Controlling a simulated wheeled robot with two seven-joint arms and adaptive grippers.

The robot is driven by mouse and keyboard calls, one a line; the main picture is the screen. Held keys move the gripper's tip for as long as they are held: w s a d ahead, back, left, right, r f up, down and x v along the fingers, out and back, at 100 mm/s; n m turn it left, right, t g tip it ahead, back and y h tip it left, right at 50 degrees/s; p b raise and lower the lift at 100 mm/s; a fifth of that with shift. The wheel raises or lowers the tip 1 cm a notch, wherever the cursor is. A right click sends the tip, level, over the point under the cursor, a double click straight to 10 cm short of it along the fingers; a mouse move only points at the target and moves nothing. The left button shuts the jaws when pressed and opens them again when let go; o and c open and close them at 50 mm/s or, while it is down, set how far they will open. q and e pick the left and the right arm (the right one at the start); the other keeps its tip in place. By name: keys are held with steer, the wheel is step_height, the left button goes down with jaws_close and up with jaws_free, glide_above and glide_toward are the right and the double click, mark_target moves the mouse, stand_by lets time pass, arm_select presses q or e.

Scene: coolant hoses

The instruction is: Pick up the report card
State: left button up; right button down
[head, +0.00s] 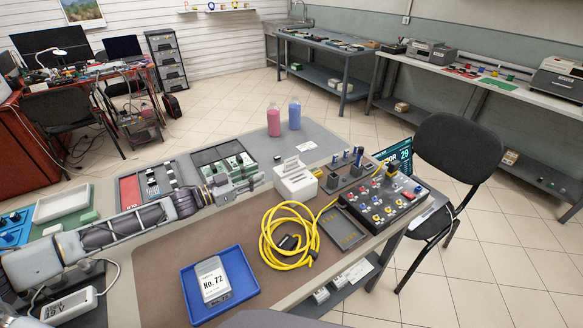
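Another small white card (306,146) lies flat on the grey mat near the bottles. My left arm reaches in from the left, low across the table. Its gripper (256,182) is beside the white slotted box, left of it, and well behind the blue tray. The finger gap is too small to read, and nothing clearly shows held. My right gripper is not in view.
A white slotted box (296,183), a coiled yellow hose (268,244) and a control panel with coloured knobs (388,205) stand to the right. Pink (274,121) and blue (295,114) bottles stand behind. A black chair (452,150) is beyond the right edge.

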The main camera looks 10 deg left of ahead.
arm_select(q)
steer(key=shift+s+d+r+n, duration=0.1)
steer(key=shift+d+r+n, duration=0.05)
steer(key=shift+n, duration=0.35)
glide_toward(291, 162)
steer(key=shift+w+a+x, duration=0.25)
steer(key=shift+x, duration=2.25)
steer(key=shift+d, duration=0.1)
steer(key=shift+x, duration=2.55)
steer(key=shift+s+d, duration=0.15)
steer(key=shift+c, duration=0.4)
jaws_close()
